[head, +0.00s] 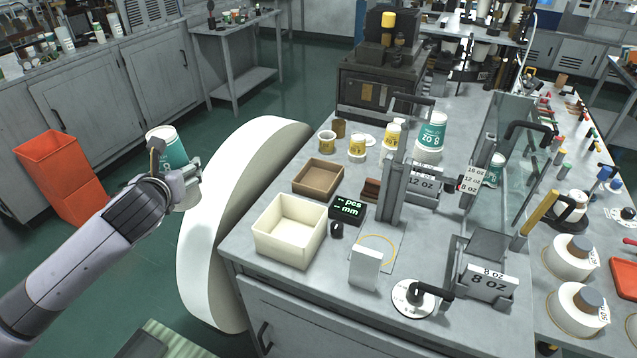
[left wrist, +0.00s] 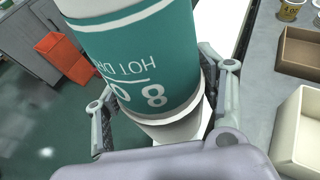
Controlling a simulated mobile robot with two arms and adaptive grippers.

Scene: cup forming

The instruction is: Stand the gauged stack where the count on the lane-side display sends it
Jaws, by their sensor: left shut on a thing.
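My left gripper (head: 178,184) is shut on a teal and white "8 oz" cup stack (head: 167,146). It holds the stack in the air, left of the table, over the floor. In the left wrist view the stack (left wrist: 145,62) fills the middle, with a finger on each side; its count cannot be told. The small black display (head: 348,208) shows "-- pcs" and "-- mm", with no number. A yellow ring (head: 376,249) is marked on the table beside it. Another teal "8 oz" stack (head: 431,134) stands farther back. My right gripper is not in view.
A cream bin (head: 290,229) and a brown tray (head: 318,176) sit near the table's left edge. Size signs for 12 oz (head: 421,183) and 8 oz (head: 488,282) mark stations at right. A clear panel (head: 497,150) stands behind. A large white rounded body (head: 205,240) lies between gripper and table.

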